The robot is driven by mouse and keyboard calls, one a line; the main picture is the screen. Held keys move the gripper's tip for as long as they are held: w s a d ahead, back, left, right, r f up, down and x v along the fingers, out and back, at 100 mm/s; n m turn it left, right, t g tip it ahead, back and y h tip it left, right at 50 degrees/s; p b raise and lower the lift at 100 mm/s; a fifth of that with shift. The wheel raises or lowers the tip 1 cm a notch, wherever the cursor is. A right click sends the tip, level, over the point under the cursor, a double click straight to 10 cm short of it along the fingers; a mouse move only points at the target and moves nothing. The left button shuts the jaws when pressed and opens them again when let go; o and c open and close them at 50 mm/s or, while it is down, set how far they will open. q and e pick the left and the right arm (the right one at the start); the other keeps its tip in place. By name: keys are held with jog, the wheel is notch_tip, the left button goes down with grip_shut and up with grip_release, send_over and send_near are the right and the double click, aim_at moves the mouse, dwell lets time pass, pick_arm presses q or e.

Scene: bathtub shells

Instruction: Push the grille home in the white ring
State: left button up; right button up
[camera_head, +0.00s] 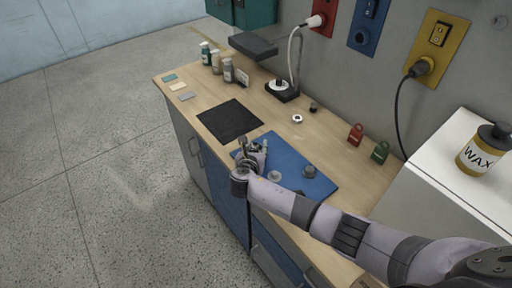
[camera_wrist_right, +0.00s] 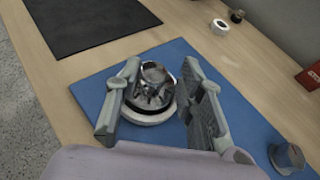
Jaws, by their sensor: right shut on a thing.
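My right gripper (camera_wrist_right: 160,88) is shut on the grille (camera_wrist_right: 154,88), a round metal piece with slots, with one finger on each side of it. A white ring (camera_wrist_right: 150,119) with a dark band shows directly below the grille, over the blue mat (camera_wrist_right: 92,78). I cannot tell how deep the grille sits in the ring, as the fingers hide both sides. In the head view the right gripper (camera_head: 252,155) is at the left end of the blue mat (camera_head: 292,162), and the grille and ring are mostly hidden by it. My left gripper is not in view.
A grey knob-like part (camera_wrist_right: 287,157) stands on the mat. A black mat (camera_head: 230,119) lies beyond it. A small white roll (camera_head: 297,118), a dark cap (camera_head: 314,107), red (camera_head: 356,134) and green (camera_head: 380,151) tags and several bottles (camera_head: 228,70) stand towards the wall.

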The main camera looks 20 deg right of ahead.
dwell(0.8)
jog(key=shift+f, duration=0.4)
jog(key=shift+s, duration=0.1)
dwell(0.4)
jog(key=shift+r+p, duration=0.35)
jog(key=shift+p, duration=0.25)
jog(key=shift+a+r+p, duration=0.1)
jog(key=shift+p, duration=0.55)
dwell(1.2)
jog(key=shift+s+f+b, duration=0.1)
jog(key=shift+f+b, duration=0.2)
jog(key=shift+f, duration=0.1)
dwell(0.4)
